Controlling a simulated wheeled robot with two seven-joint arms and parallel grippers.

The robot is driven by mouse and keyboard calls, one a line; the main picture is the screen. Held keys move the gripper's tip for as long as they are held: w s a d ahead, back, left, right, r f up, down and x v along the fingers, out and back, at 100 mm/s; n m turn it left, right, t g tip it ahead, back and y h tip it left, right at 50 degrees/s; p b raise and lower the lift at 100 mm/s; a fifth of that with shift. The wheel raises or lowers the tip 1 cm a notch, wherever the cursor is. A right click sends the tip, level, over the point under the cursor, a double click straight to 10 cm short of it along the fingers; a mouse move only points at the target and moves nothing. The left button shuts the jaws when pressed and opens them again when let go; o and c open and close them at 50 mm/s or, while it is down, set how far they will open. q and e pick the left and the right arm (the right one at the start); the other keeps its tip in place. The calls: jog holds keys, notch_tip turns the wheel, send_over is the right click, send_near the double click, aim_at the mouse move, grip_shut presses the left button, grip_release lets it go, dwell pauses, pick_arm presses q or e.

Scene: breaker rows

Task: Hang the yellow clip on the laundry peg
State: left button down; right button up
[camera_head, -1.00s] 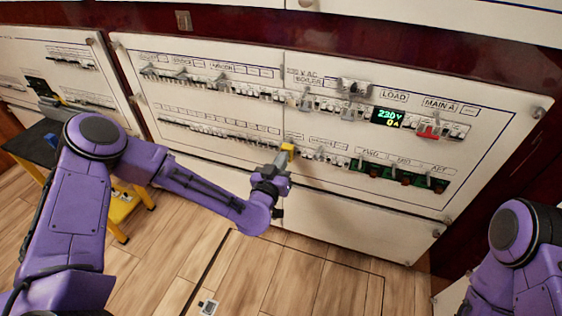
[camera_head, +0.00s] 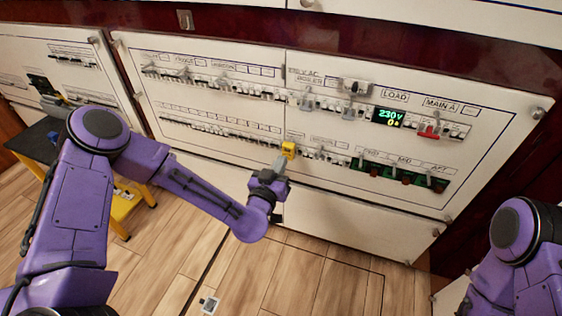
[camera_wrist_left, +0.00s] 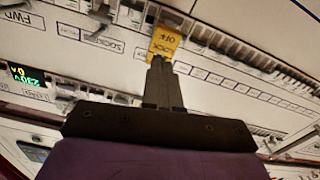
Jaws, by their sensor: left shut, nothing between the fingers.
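The yellow clip (camera_head: 288,149) is at the lower breaker row of the middle panel, near its centre seam. In the left wrist view the clip (camera_wrist_left: 165,42) carries dark lettering that looks like "LOCK OFF". My left gripper (camera_head: 282,159) is shut and empty, its fingertips just below the clip. In the left wrist view the fingers (camera_wrist_left: 158,62) are together and point at the clip's edge; I cannot tell whether they touch it. How the clip is held on the panel is hidden. I cannot read which peg is the laundry one. My right gripper is out of view.
The breaker panel (camera_head: 230,115) has rows of switches and small labels. A 230V display (camera_head: 388,117) and a red switch (camera_head: 429,131) are at its right. A black-topped yellow stool (camera_head: 40,150) stands at left. The wood floor (camera_head: 320,285) in front is open.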

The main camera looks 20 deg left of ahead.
pick_arm(q)
jog(key=s, duration=1)
jog(key=shift+s+a, duration=0.15)
jog(key=shift+a, duration=0.05)
jog(key=shift+f, duration=0.1)
